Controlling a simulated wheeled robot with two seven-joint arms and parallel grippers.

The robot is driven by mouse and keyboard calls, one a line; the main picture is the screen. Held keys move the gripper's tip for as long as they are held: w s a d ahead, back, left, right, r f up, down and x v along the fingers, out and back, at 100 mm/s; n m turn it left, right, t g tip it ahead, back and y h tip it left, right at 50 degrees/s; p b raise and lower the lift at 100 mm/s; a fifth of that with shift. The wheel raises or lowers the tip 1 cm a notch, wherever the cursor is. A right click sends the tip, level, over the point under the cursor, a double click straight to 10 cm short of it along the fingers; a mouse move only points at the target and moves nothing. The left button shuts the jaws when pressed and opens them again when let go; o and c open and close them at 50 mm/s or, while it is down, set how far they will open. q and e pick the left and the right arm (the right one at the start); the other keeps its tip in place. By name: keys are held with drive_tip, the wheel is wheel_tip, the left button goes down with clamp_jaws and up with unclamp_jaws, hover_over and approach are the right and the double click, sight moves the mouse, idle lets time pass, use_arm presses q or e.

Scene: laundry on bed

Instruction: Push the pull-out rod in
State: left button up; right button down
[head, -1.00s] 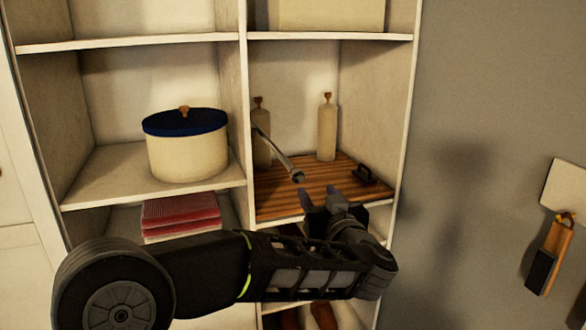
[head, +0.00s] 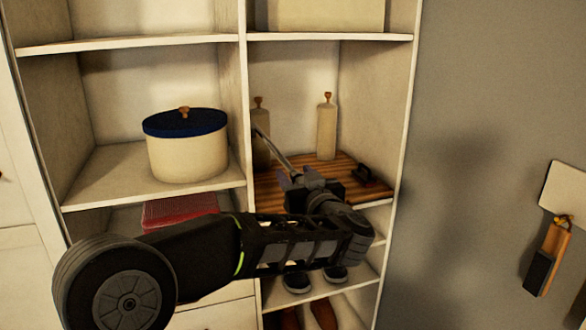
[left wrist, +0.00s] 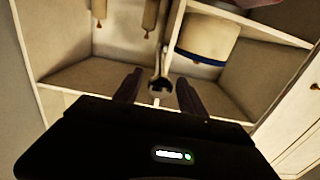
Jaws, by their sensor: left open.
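The pull-out rod (head: 273,148) is a thin grey metal bar. It sticks out from the shelf divider, angled down toward me, above a slatted wooden board. My left gripper (head: 298,177) is open at the rod's outer end, which it partly hides in the head view. In the left wrist view, the rod's rounded tip (left wrist: 160,86) sits between the two spread fingers of my left gripper (left wrist: 158,84), with gaps on both sides. I cannot tell whether anything touches it. My right gripper is in neither view.
The wooden board (head: 341,166) carries a black handle (head: 368,175).

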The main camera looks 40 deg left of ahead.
use_arm(q)
drive_tip(key=shift+x, duration=1.1)
clamp_jaws()
idle(0.7)
